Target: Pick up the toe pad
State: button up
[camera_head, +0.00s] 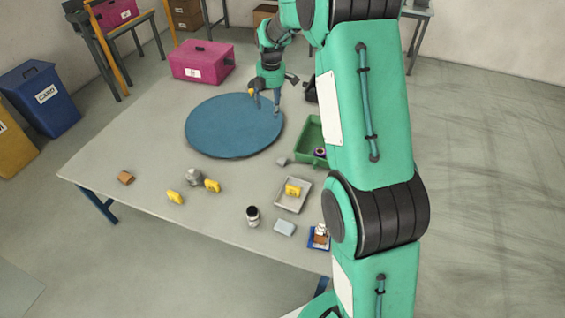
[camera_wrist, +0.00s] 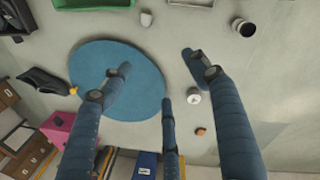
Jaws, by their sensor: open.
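I cannot tell for sure which small piece is the toe pad. A small pale grey piece (camera_head: 281,161) lies beside the green tray; it also shows in the wrist view (camera_wrist: 146,18). A small yellow-orange piece (camera_head: 251,92) is at the far edge of the blue round mat (camera_head: 225,126). Yellow pieces lie at the near left (camera_head: 175,197) and (camera_head: 212,185). My gripper (camera_head: 267,106) is above the right part of the mat, fingers spread and empty. In the wrist view my gripper (camera_wrist: 165,80) shows three blue fingers apart with nothing between them.
A green tray (camera_head: 310,138) stands right of the mat. A shallow pale tray (camera_head: 293,207) holds a yellow piece. A silver can (camera_head: 193,177), a dark jar (camera_head: 252,216), a light blue block (camera_head: 284,228) and a brown block (camera_head: 125,177) stand nearer. A pink box (camera_head: 202,62) is behind.

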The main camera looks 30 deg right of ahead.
jog(key=w+d+f+n, duration=0.2)
jog(key=w+f, duration=0.1)
jog(key=f, duration=0.3)
jog(key=w+d+f+n, duration=0.1)
jog(key=w+d+f, duration=0.1)
jog(key=f, duration=0.5)
jog(key=n+g, duration=0.2)
jog(key=n, duration=0.2)
send_over(282, 159)
notch_tip(282, 159, down, 16)
jog(key=shift+w+f, duration=0.1)
jog(key=shift+w, duration=0.05)
notch_tip(282, 159, down, 8)
jog(key=shift+f+b, duration=0.25)
jog(key=shift+b, duration=0.4)
jog(key=shift+s+f+b, duration=0.2)
jog(key=shift+f+b, duration=0.45)
jog(key=shift+f, duration=2)
jog(key=shift+a, duration=0.1)
